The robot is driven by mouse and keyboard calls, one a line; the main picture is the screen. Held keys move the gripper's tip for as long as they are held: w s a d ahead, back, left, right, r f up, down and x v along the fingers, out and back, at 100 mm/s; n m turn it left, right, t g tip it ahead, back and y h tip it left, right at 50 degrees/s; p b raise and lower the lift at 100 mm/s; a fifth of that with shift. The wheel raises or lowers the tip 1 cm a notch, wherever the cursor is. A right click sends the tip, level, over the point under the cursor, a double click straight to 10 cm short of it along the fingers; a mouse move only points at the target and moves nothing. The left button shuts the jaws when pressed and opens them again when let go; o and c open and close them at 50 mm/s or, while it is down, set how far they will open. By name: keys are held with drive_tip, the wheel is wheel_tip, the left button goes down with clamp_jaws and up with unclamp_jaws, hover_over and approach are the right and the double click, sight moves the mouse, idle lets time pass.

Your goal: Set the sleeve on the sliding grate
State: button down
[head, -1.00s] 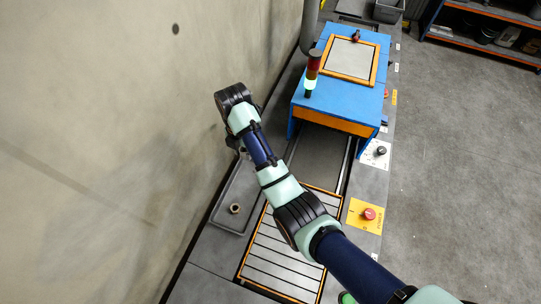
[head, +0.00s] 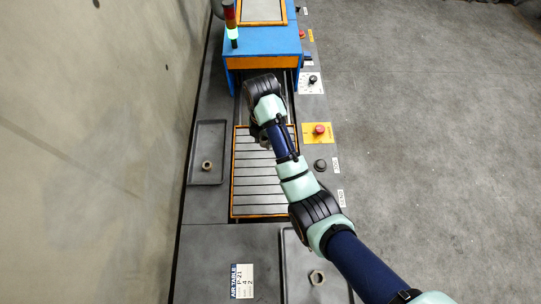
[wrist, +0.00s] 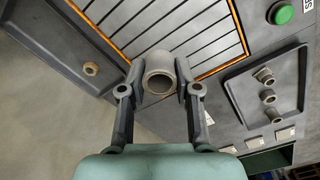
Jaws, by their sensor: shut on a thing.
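The sleeve (wrist: 159,60) is a grey open-ended tube. My gripper (wrist: 161,82) is shut on it, with one finger on each side, and its open end faces the wrist camera. The sliding grate (head: 258,190) is a slatted plate with an orange rim. It also shows at the top of the wrist view (wrist: 165,25). In the head view my gripper is over the far part of the grate, mostly hidden by my arm. The sleeve's lower end is hidden, so I cannot tell whether it touches the grate.
A left tray (head: 196,175) holds one ring-shaped part (head: 207,166). A front tray (head: 291,291) also holds parts; the wrist view shows several fittings (wrist: 269,97) in a tray. The blue cabinet (head: 262,45) stands behind the grate. A red button (head: 319,130) is on the right.

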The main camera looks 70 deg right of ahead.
sight(265, 167)
wheel_tip(265, 167, down, 18)
drive_tip(key=b, duration=0.3)
drive_tip(key=shift+s+f+b, duration=0.1)
drive_tip(key=shift+b, duration=0.3)
drive_tip(key=shift+f, duration=0.15)
drive_tip(key=c, duration=0.8)
unclamp_jaws()
wheel_tip(265, 167, up, 12)
drive_tip(key=p, duration=0.3)
drive_tip(key=shift+a, duration=0.1)
